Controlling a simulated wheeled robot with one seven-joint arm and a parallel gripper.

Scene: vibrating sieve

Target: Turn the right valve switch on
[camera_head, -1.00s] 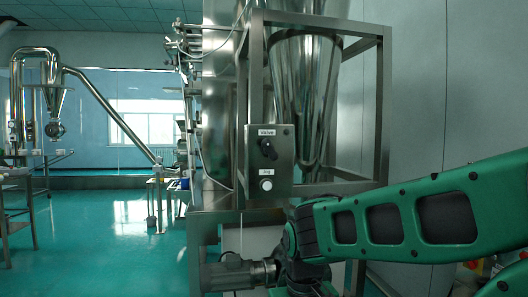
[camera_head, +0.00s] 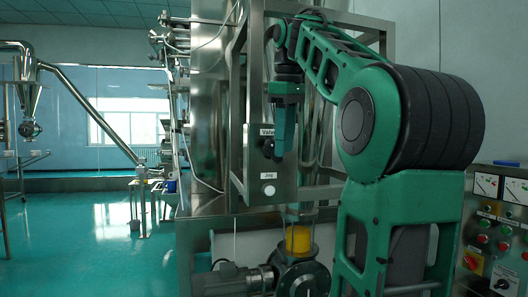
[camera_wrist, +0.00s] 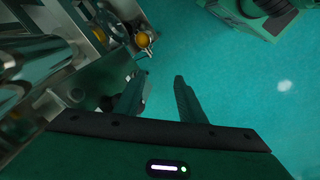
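The valve switch (camera_head: 267,147) is a small black knob under a "Valve" label on a steel control box (camera_head: 283,185). A white "Jog" button (camera_head: 268,190) sits below it. My gripper (camera_head: 280,157) points down just right of the knob and close in front of the box; contact cannot be told. In the wrist view my gripper (camera_wrist: 160,77) has its two fingers apart with only floor showing between them. The left finger partly covers a dark thing that may be the knob.
A steel frame (camera_head: 237,100) surrounds the box and a shiny hopper. A yellow cylinder (camera_head: 298,239) and a motor (camera_head: 245,278) lie below. A control panel (camera_head: 500,225) with gauges and buttons stands at the right. The green floor at left (camera_head: 90,230) is open.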

